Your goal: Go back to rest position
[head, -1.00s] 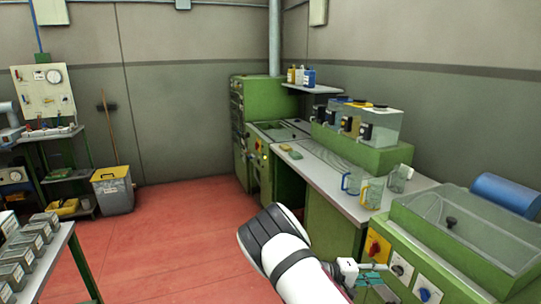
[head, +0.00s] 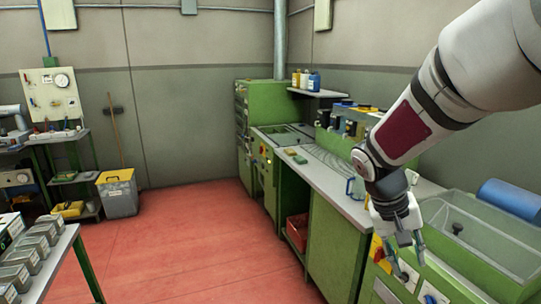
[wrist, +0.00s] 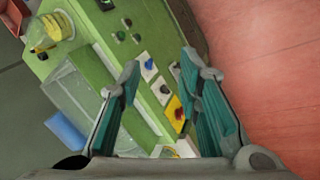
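My gripper (head: 408,262) hangs from my arm at the right of the head view, fingers pointing down, in front of the green machine with switches on its front (head: 462,286). In the wrist view my gripper (wrist: 160,60) is open, with its two teal-padded fingers spread apart. Nothing is held between them. The machine's panel, with a yellow switch plate (wrist: 174,114) and white ones, shows beyond the fingers. My arm hides part of the counter and the things on it.
A grey counter (head: 335,183) on green cabinets runs along the right, with a red bin (head: 297,232) below. A clear-walled tank (head: 480,235) tops the machine, beside a blue roll (head: 510,197). A table with grey boxes (head: 30,250) stands left. Red floor (head: 190,240) between is clear.

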